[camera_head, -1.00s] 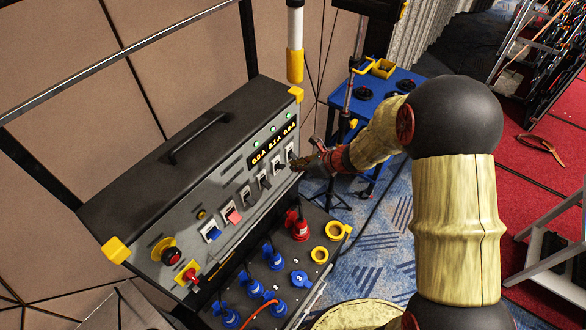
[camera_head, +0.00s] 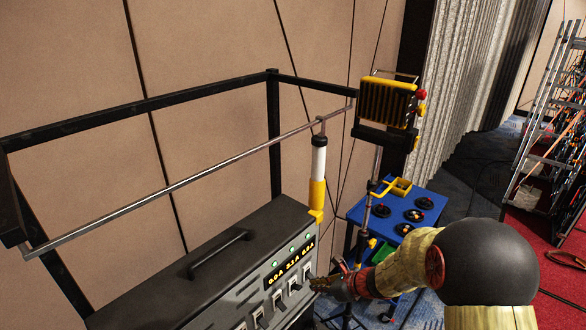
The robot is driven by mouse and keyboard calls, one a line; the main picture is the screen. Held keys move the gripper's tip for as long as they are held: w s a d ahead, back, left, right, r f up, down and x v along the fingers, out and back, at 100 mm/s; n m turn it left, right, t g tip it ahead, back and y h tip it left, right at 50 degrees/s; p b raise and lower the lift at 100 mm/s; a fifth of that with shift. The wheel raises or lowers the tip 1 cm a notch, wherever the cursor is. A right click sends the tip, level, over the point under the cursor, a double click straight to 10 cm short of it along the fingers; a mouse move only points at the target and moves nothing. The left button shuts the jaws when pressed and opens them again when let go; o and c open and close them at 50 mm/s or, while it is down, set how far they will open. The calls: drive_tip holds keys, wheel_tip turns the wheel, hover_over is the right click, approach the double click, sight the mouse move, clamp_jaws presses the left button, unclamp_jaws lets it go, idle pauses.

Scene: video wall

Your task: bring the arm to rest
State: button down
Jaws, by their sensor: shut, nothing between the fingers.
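My gripper (camera_head: 318,284) is shut and empty. It is close to the switches at the right end of the dark power box (camera_head: 178,262), and I cannot tell whether it touches the panel. My arm (camera_head: 480,262) reaches in from the lower right and is bent at the large dark joint. The panel has a lit yellow display (camera_head: 288,269), green lamps and a row of switches (camera_head: 278,300). The lower part of the panel is out of view.
A black and metal rail frame (camera_head: 150,100) stands behind the box. A white and yellow post (camera_head: 318,178) rises at its right corner. A blue cart (camera_head: 405,208) with black discs stands behind my arm, near a yellow lamp (camera_head: 386,102). Racks (camera_head: 545,150) stand far right.

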drive_tip(key=s+a+r+n+g+b, duration=0.15)
drive_tip(key=s+n+g+b, duration=0.35)
drive_tip(key=s+n, duration=1.25)
drive_tip(key=s+d+r+n+t+h+b, duration=0.1)
drive_tip(key=s+d+n+t+h+b, duration=0.1)
drive_tip(key=s+b, duration=0.5)
drive_tip(key=s+d+r+n+t+h+b, duration=0.1)
drive_tip(key=s+d+n+t+h+b, duration=0.1)
drive_tip(key=s+d+n+h+b, duration=0.2)
drive_tip(key=s+d+n+b, duration=0.3)
drive_tip(key=b, duration=0.3)
drive_tip(key=shift+d+r+h, duration=0.15)
drive_tip(key=shift+d+h, duration=0.1)
drive_tip(key=shift+h, duration=0.05)
drive_tip(key=shift+s, duration=0.15)
